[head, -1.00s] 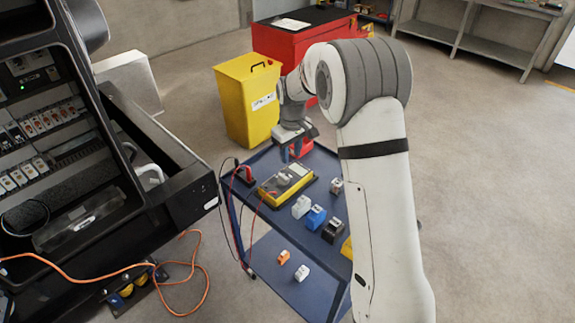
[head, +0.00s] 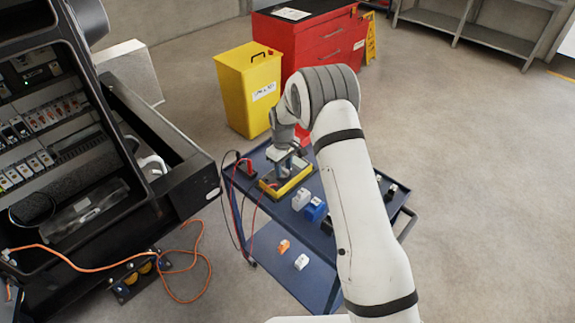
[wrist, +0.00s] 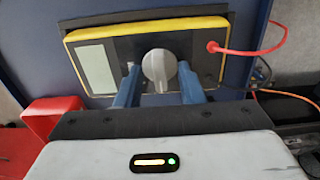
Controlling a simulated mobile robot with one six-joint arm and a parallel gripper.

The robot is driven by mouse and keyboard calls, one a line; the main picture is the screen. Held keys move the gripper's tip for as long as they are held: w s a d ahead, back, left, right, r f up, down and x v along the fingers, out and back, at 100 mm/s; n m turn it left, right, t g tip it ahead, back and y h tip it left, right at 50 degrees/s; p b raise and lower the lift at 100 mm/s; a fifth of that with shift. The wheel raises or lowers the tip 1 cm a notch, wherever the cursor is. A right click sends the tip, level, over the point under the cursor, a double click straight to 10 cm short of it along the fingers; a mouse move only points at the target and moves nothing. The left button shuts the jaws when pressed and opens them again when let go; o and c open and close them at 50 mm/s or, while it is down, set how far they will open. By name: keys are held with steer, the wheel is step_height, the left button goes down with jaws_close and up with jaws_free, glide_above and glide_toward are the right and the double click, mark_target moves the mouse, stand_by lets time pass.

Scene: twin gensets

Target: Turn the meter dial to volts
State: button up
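In the wrist view the meter (wrist: 120,50) shows a dark face, a pale display panel at left and a grey dial (wrist: 159,68) in the middle. The dial's raised grip runs roughly up and down the picture; no markings around it can be read. My gripper (wrist: 157,82) is open, with one blue finger on each side of the dial and a visible gap on both sides.
A red lead (wrist: 250,50) plugs into the meter's right side. On the cart (head: 262,228) stand white (head: 301,200) and blue (head: 315,209) blocks beside the meter. A yellow bin (head: 247,90) and red cabinet (head: 310,45) stand behind. The open black enclosure (head: 185,185) is at left.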

steer(key=shift+c, duration=0.5)
jaws_close()
steer(key=shift+d, duration=0.4)
steer(key=shift+a, duration=0.35)
